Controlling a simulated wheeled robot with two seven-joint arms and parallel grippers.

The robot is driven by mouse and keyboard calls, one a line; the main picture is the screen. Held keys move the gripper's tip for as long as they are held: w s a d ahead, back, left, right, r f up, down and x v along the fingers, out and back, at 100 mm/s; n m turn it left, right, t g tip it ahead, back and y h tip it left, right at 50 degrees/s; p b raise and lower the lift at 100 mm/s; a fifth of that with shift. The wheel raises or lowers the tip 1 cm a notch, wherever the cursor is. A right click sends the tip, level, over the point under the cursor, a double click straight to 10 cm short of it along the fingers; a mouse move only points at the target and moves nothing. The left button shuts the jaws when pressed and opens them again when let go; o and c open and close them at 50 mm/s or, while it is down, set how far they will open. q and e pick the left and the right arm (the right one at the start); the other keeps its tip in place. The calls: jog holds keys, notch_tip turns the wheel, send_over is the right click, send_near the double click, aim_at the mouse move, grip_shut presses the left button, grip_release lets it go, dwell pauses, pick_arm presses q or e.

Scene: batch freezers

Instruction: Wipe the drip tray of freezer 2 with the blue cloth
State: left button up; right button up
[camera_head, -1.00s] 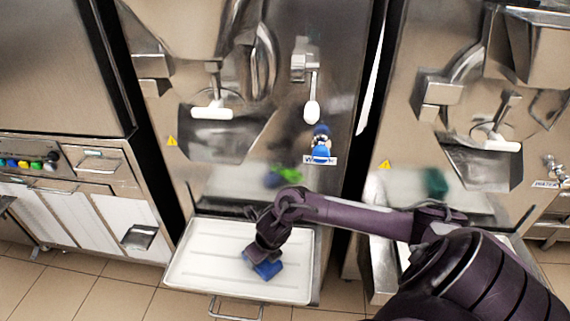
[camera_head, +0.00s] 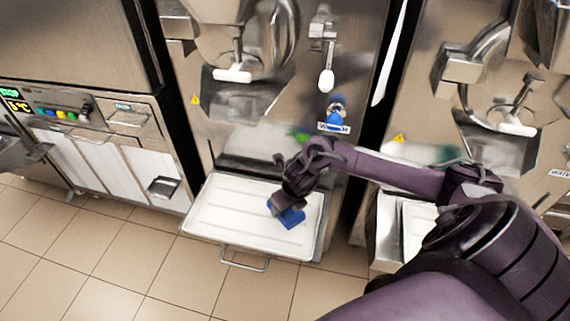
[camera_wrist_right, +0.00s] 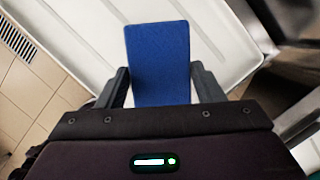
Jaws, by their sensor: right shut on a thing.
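The white drip tray (camera_head: 240,216) sits pulled out at the base of the middle freezer (camera_head: 275,160), with a wire handle on its front. The blue cloth (camera_head: 291,217) is on or just above the right part of the tray; whether it touches the surface is hard to tell. My right gripper (camera_head: 282,203) reaches in from the right, shut on the cloth. In the right wrist view the cloth (camera_wrist_right: 158,60) stands out as a flat block between the fingers (camera_wrist_right: 160,88), with the white tray (camera_wrist_right: 80,30) behind it. My left gripper is not in view.
A second freezer (camera_head: 430,115) stands to the right with its own tray (camera_head: 418,225). A cabinet with a control panel (camera_head: 75,115) stands at the left. A white-handled lever (camera_head: 326,80) and a blue-handled water tap (camera_head: 334,120) stick out above the tray. The tiled floor (camera_head: 120,255) in front is clear.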

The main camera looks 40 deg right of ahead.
jog(key=shift+r+p, duration=0.75)
jog(key=shift+r, duration=0.6)
